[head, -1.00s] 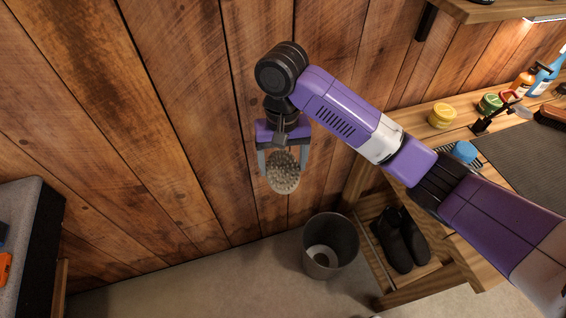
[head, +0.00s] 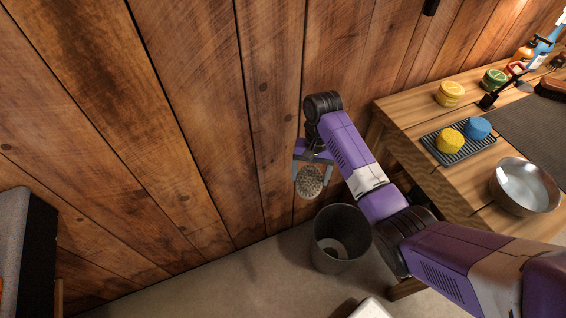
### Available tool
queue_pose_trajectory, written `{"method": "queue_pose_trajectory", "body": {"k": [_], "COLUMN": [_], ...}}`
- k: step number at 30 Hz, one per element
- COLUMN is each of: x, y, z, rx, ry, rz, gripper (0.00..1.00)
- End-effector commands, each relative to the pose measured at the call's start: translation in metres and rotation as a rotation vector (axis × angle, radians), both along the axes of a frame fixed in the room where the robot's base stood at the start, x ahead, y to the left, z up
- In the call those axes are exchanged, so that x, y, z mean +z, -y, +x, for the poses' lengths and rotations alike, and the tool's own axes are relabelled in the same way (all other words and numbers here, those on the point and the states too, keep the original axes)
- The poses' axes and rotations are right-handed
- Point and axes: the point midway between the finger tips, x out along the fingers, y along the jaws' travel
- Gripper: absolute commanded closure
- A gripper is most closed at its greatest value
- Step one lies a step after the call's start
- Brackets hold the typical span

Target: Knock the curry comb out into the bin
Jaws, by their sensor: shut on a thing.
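The curry comb (head: 309,182) is a round, studded grey-brown piece. My gripper (head: 311,172) is shut on it and holds it in the air, with the studded face towards the camera. The bin (head: 342,238) is a dark grey, open-topped round bin on the floor by the wooden wall, with something pale at its bottom. In the head view the comb hangs above and to the left of the bin's rim, apart from it.
A wooden bench (head: 410,112) stands at the right with a metal bowl (head: 525,187), a ridged tray (head: 446,155) with yellow and blue sponges, tins and bottles. A grey-topped dark block (head: 28,250) is at the left edge. A white object (head: 370,309) is at the bottom.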

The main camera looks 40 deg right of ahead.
Motion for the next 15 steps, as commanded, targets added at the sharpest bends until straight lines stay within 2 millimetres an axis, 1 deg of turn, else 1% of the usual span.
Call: {"method": "queue_pose_trajectory", "body": {"k": [1, 3, 5, 9, 15], "x": [-0.02, -0.042, -0.06, -0.101, -0.151], "y": [0.009, 0.023, 0.033, 0.054, 0.075], "z": [-0.014, -0.033, -0.049, -0.092, -0.156], "rx": [-0.019, -0.035, -0.045, -0.053, -0.024], "ry": [-0.005, -0.007, -0.008, -0.013, -0.018], "rz": [0.007, 0.01, 0.013, 0.02, 0.03], "gripper": [0.93, 0.93, 0.93, 0.93, 0.93]}}
